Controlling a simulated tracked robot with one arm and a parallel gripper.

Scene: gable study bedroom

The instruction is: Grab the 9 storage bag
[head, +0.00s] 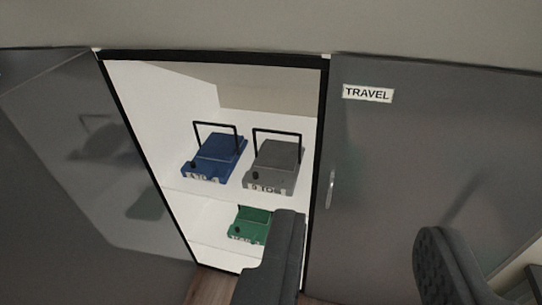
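A grey storage bag (273,167) with a raised black handle stands on the upper shelf of the open cupboard. Its small front label seems to start with a 9. A blue storage bag (214,157) stands just left of it, its label too small to read surely. A green storage bag (250,225) sits on the lower shelf, partly hidden by my left finger. My gripper (360,222) is open and empty, its two dark fingers wide apart at the bottom. It appears nearer to me than the bags and touches none of them.
The white cupboard has an upper shelf (190,203) and a black frame. A grey panel with a TRAVEL sign (368,93) and a handle (330,189) stands on the right. A glossy grey panel (95,150) stands on the left. Brown floor shows at the bottom.

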